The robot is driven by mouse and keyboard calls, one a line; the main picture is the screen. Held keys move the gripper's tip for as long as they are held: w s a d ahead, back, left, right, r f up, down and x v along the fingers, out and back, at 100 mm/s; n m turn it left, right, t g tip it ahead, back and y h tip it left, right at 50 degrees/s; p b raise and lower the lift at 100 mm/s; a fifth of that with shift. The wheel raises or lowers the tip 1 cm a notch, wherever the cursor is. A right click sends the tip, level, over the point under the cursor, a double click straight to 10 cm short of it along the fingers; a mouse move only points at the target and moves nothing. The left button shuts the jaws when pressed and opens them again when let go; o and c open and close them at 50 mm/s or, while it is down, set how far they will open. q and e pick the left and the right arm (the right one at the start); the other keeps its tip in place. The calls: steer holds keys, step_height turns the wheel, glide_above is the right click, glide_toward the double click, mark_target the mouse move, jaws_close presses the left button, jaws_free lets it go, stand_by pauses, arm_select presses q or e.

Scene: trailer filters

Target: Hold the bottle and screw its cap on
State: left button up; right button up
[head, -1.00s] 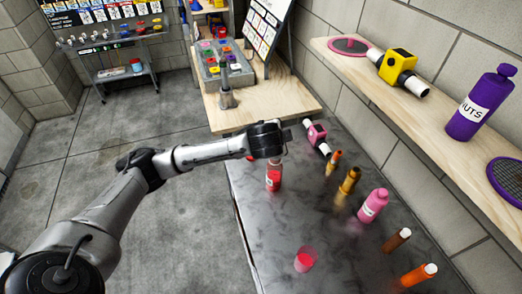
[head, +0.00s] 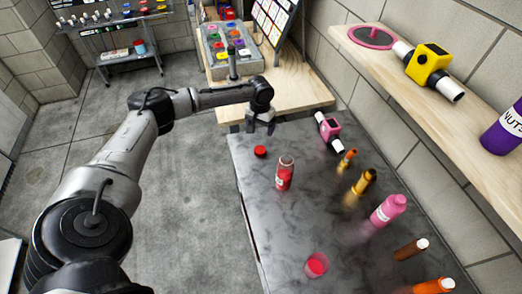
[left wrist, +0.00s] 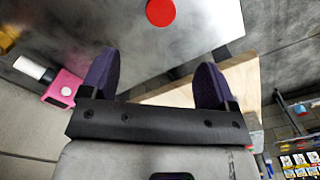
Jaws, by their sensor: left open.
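A clear bottle with red contents and a white label (head: 285,174) stands upright on the dark metal table. Its top appears uncapped. A round red cap (head: 260,151) lies on the table to the left of the bottle, near the table's left edge. It also shows at the top of the left wrist view (left wrist: 160,12). My left gripper (head: 261,130) is open and empty beyond the cap, near the table's far edge. In the left wrist view its two purple-padded fingers (left wrist: 156,65) are wide apart with nothing between them. My right gripper is not in view.
A red cup (head: 316,265) stands at the table's front. A pink device (head: 328,130), a pink bottle (head: 388,211) and several brown and orange bottles line the right side. A wooden shelf (head: 440,110) runs above on the right. The table's middle is mostly clear.

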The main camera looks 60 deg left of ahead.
arm_select(q)
steer(key=shift+a, duration=0.1)
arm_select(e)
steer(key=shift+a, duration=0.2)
arm_select(q)
steer(key=shift+f, duration=0.1)
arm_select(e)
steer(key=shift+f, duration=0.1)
arm_select(q)
steer(key=b, duration=0.1)
glide_above(260, 149)
step_height(260, 149, down, 8)
steer(key=shift+r, duration=0.1)
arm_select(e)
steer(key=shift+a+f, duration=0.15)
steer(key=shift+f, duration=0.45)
arm_select(q)
steer(key=shift+f, duration=0.3)
steer(key=shift+f+b, duration=0.1)
steer(key=shift+b, duration=0.2)
step_height(260, 149, down, 4)
steer(key=shift+f+b, duration=0.1)
steer(key=shift+b, duration=0.4)
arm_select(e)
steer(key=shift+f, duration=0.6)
arm_select(q)
steer(key=shift+f, duration=0.4)
